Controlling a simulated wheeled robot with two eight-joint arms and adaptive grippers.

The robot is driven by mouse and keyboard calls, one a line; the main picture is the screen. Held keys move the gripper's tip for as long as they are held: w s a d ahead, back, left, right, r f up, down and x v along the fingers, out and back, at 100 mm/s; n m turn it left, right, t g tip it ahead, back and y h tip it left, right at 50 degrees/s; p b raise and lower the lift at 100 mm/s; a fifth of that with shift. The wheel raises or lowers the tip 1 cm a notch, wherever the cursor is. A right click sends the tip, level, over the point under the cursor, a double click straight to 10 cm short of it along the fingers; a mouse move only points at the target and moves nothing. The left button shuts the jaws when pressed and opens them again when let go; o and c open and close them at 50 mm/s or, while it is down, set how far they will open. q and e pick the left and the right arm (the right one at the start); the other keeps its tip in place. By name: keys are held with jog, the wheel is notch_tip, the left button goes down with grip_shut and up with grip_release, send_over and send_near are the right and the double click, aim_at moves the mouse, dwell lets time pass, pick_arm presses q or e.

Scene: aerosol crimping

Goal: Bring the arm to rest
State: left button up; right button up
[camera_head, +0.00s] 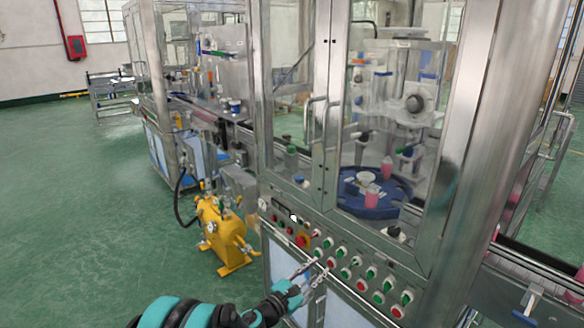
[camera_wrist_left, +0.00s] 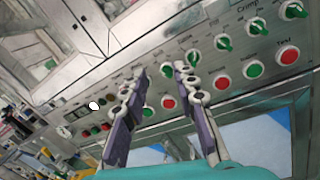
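My left gripper (camera_head: 314,270) comes in from the bottom left and is in front of the lower part of the button panel (camera_head: 336,240) of the crimping machine. In the left wrist view, the two fingers of my left gripper (camera_wrist_left: 159,74) stand apart with nothing between them. Behind them the panel (camera_wrist_left: 205,72) shows rows of green knobs and red and green buttons. I cannot tell whether a fingertip touches the panel. My right gripper is in neither view.
Glass doors with metal handles (camera_head: 308,122) stand above the panel. Behind them is a blue round table (camera_head: 350,203) with pink cans (camera_head: 371,196). A yellow machine (camera_head: 222,235) stands on the green floor to the left. Open floor (camera_head: 80,220) lies further left.

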pick_arm(q)
jog(key=w+a+r+n+t+y, duration=0.1)
jog(key=a+r+n+t+y, duration=0.5)
jog(key=a+r+n, duration=0.8)
jog(key=s+a+n+g+y, duration=0.3)
jog(key=s+a+n+y, duration=0.3)
jog(key=a+n, duration=0.65)
jog(key=s+a+f+n+g+y, duration=0.3)
jog(key=s+f+n+g, duration=0.15)
jog(key=s+n, duration=0.75)
jog(key=s+d+f+n+g+h, duration=0.1)
jog(key=s+f+n+g, duration=0.1)
jog(key=s+f+n, duration=0.2)
jog(key=s+d+f+n+g, duration=0.1)
jog(key=s+f+n, duration=0.3)
jog(key=s, duration=0.6)
jog(key=shift+s+d+f+n+g+h, duration=0.25)
jog(key=shift+d+n+g+h, duration=0.15)
jog(key=shift+n+g, duration=0.6)
jog(key=shift+w+t, duration=0.1)
jog(key=shift+t, duration=0.15)
